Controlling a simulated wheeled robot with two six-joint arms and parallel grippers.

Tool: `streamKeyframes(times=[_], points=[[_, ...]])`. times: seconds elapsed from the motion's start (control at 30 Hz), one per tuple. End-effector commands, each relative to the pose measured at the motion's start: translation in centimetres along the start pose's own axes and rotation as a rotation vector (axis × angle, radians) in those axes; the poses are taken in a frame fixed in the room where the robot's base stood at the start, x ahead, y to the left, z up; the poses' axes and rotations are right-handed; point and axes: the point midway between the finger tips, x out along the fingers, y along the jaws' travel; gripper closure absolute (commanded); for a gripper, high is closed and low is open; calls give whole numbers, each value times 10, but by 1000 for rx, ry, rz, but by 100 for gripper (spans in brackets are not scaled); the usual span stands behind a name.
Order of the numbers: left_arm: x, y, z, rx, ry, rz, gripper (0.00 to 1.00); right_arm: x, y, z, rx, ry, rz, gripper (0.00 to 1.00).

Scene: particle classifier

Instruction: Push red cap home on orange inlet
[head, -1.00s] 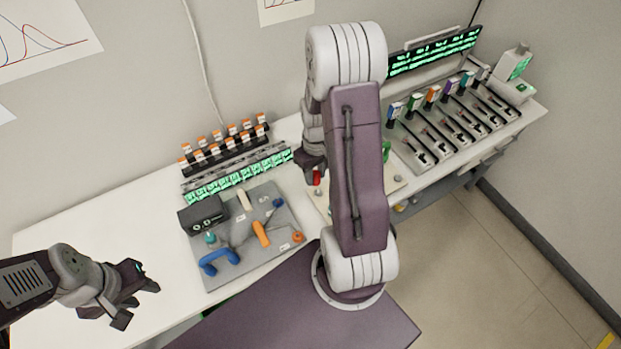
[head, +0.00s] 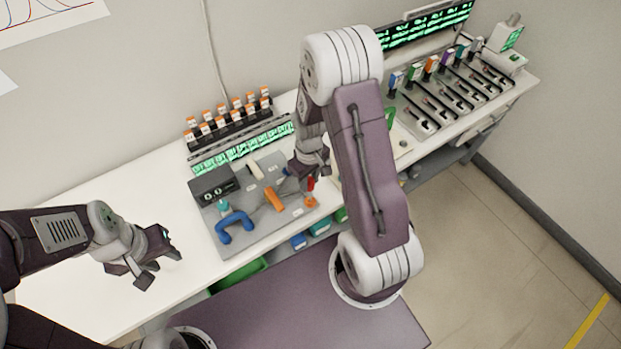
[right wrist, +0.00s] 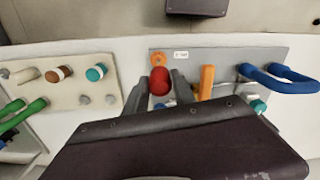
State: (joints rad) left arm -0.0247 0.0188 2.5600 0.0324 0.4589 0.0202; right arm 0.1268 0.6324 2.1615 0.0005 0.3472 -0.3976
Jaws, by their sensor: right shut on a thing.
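The red cap (head: 311,184) is between the fingers of my right gripper (head: 309,176), which is shut on it. The cap also shows in the right wrist view (right wrist: 159,81). The orange inlet (head: 311,202) is at the front right corner of the grey board (head: 228,246), just below the cap in the head view. In the right wrist view the inlet (right wrist: 157,57) is partly hidden behind the cap. I cannot tell whether cap and inlet touch. My left gripper (head: 162,266) is open and empty over the table's left front.
The grey board carries a blue U-shaped handle (head: 234,228), an orange handle (head: 274,198) and a black box (head: 214,185). A pale board with brown (right wrist: 57,75) and teal (right wrist: 96,73) caps lies beside it. Orange-capped vials (head: 228,119) stand behind. The left tabletop is clear.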

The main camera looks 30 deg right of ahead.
Motion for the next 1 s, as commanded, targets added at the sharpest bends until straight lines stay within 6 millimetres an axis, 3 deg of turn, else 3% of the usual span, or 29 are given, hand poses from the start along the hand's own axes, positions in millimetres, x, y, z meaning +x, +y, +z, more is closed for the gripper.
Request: streamKeyframes(times=[0.5, 1.0], points=[[43, -1, 4, 0, 0, 0, 64, 55, 0, 0, -1, 0, 0, 100], [44, -1, 4, 0, 0, 0, 64, 58, 0, 0, -1, 0, 0, 100]])
